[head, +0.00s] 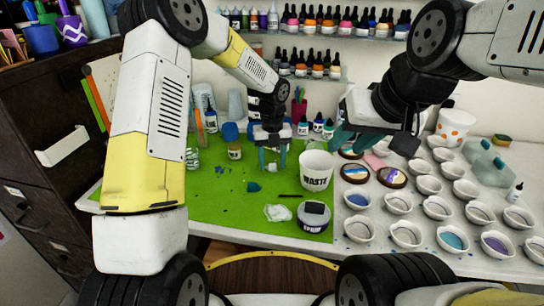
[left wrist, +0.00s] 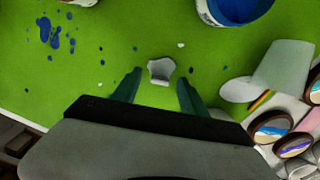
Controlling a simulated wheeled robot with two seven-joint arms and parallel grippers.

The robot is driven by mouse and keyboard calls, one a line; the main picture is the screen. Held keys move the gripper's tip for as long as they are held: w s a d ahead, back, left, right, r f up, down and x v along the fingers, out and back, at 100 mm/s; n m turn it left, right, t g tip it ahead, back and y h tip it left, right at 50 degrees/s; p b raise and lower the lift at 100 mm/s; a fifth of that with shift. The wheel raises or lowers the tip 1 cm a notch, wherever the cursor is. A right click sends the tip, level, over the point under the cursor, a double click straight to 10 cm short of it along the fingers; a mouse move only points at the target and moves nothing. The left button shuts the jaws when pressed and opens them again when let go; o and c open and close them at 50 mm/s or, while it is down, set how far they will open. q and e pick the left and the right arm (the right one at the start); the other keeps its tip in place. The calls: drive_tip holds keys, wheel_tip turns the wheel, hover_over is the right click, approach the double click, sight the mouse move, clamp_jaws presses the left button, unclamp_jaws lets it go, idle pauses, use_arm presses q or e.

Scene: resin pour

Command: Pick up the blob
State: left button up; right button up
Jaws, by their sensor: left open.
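In the left wrist view a small, pale, glossy blob (left wrist: 161,69) lies on the green mat between and just beyond the fingertips. My left gripper (left wrist: 155,85) is open, with its teal fingers apart and not touching the blob. In the head view my left gripper (head: 272,168) hangs above the mat (head: 215,215), left of the WASTE cup (head: 316,168). My right gripper (head: 378,143) appears open, above the coasters.
An epoxy jar (head: 313,215) stands near the mat's front edge. Round coasters (head: 390,177) and many white bowls (head: 405,233) cover the right side. A jar (head: 235,151) stands behind my left gripper. Small blue spots dot the mat, whose left front is mostly clear.

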sight(273, 167)
use_arm(q)
clamp_jaws()
drive_tip(key=shift+r, duration=0.45)
wheel_tip(273, 167, up, 3)
drive_tip(key=shift+s+d+f, duration=0.1)
drive_tip(key=shift+s, duration=0.05)
drive_tip(key=s+d, duration=0.1)
drive_tip(key=s, duration=0.3)
drive_tip(key=s+d+r, duration=0.1)
drive_tip(key=s+d, duration=0.1)
drive_tip(key=s, duration=0.3)
drive_tip(key=s+d, duration=0.2)
drive_tip(key=s, duration=0.3)
drive_tip(key=shift+s+r, duration=0.1)
drive_tip(key=shift+r, duration=0.1)
drive_tip(key=shift+s+d+r, duration=0.1)
drive_tip(key=shift+s+r, duration=0.05)
drive_tip(key=shift+r, duration=0.1)
drive_tip(key=shift+w+r, duration=0.3)
drive_tip(key=shift+r, duration=0.45)
drive_tip(key=shift+w+r, duration=0.3)
drive_tip(key=shift+r, duration=0.4)
drive_tip(key=shift+w+r, duration=0.3)
drive_tip(key=shift+r, duration=0.45)
